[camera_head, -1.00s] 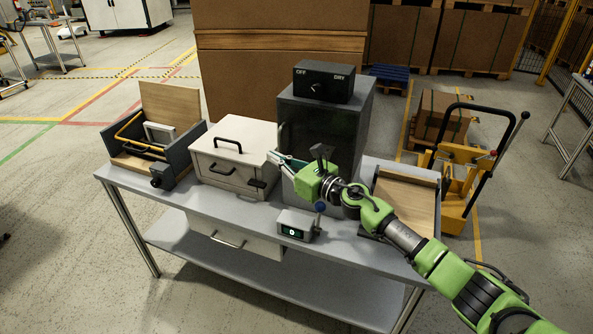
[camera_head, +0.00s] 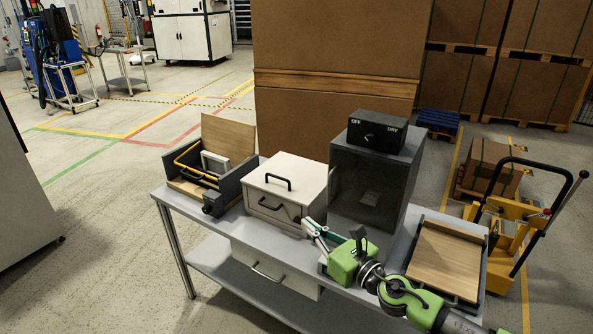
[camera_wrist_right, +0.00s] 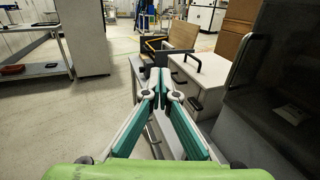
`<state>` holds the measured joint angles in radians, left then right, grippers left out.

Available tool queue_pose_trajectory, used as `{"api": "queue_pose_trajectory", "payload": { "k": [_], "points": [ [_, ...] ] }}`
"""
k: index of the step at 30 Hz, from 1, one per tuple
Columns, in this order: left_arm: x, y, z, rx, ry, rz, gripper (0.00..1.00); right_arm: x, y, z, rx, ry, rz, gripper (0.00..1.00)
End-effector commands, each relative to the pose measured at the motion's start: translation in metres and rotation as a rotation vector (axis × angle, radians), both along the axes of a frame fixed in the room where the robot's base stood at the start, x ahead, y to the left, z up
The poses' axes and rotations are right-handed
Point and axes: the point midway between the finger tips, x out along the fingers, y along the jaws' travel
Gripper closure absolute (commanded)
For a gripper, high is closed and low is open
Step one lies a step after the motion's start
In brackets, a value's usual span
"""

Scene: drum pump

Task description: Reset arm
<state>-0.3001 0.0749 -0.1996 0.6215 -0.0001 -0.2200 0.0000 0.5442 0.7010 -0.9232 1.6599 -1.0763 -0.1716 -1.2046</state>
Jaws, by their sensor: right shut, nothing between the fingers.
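My right gripper (camera_head: 312,228) is at the front edge of the table in the head view, in front of the white box and the dark cabinet. It is shut and empty, apart from the things on the table. In the right wrist view its fingertips (camera_wrist_right: 160,75) meet, with the white box (camera_wrist_right: 200,80) just to their right. My green right arm (camera_head: 408,298) comes in from the lower right. My left gripper is out of view.
On the grey table (camera_head: 185,202) stand an open dark box with a wooden lid (camera_head: 228,138), a white box with a black handle (camera_head: 288,192), a dark cabinet (camera_head: 370,185) under an OFF/DRY switch box (camera_head: 377,131), and a wooden-topped tray (camera_head: 445,260). A yellow pallet truck (camera_head: 508,220) stands right.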

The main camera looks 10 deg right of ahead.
Motion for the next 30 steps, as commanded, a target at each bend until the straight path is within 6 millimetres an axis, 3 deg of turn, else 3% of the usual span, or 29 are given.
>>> {"api": "queue_pose_trajectory", "payload": {
  "k": [4, 6, 8, 11, 15, 19, 24, 29, 30],
  "points": [
    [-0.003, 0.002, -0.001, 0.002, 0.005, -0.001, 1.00, -0.012, 0.005, 0.003, 0.227, 0.090, -0.068, 1.00],
    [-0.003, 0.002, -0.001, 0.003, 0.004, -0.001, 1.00, -0.022, 0.000, 0.004, 0.459, 0.187, -0.151, 1.00],
    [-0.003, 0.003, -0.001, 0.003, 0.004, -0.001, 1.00, -0.034, -0.011, -0.002, 0.705, 0.298, -0.252, 1.00],
    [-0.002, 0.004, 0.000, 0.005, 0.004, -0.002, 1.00, -0.063, -0.042, -0.028, 1.132, 0.498, -0.464, 1.00],
    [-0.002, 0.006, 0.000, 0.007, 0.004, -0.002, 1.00, -0.130, -0.084, -0.090, 1.674, 0.748, -0.827, 1.00],
    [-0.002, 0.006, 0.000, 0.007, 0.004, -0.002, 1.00, -0.201, -0.104, -0.138, 2.020, 0.885, -1.148, 1.00],
    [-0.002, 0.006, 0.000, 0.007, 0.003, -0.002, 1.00, -0.273, -0.112, -0.169, 2.268, 0.954, -1.457, 1.00],
    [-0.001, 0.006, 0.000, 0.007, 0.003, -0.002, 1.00, -0.327, -0.112, -0.183, 2.411, 0.969, -1.692, 1.00],
    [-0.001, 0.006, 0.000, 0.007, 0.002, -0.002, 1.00, -0.340, -0.111, -0.186, -2.421, -0.962, 1.735, 1.00]
  ]
}}
